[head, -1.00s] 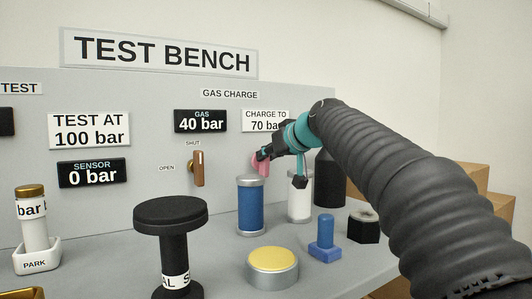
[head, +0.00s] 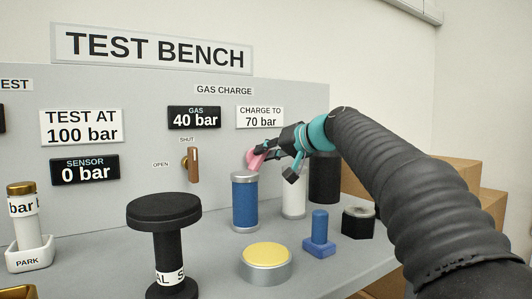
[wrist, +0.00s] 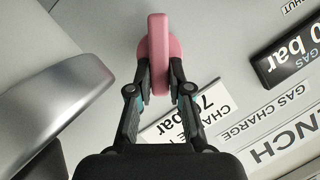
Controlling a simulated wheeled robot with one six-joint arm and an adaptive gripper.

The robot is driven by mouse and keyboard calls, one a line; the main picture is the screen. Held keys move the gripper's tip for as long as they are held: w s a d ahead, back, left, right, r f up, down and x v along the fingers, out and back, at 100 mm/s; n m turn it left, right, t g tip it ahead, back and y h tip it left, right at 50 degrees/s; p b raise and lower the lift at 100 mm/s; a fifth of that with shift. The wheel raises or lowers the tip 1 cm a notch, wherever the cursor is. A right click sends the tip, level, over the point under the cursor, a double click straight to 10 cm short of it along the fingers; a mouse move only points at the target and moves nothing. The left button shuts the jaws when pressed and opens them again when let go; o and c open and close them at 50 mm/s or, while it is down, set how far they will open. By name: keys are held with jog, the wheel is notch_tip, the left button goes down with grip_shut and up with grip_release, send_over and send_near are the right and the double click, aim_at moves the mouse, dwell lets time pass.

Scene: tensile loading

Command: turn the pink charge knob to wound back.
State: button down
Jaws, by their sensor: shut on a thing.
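The pink charge knob (head: 255,158) is on the bench's back panel, below the "CHARGE TO 70 bar" sign (head: 261,117). In the head view its bar looks tilted and is partly hidden by my gripper (head: 265,149). In the wrist view the knob (wrist: 158,45) stands between my two fingers (wrist: 159,75), which are shut on its bar from both sides. The gas display (head: 194,117) reads 40 bar.
A blue cylinder with a silver cap (head: 245,205) stands just below the knob, close to my gripper. A white cylinder (head: 293,200) and a dark one (head: 324,180) stand to its right. A brown handle (head: 193,164) sits on the panel to the left.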

jog(key=shift+f, duration=0.1)
jog(key=c, duration=1.1)
grip_release()
jog(key=shift+a, duration=0.1)
jog(key=v, duration=1.2)
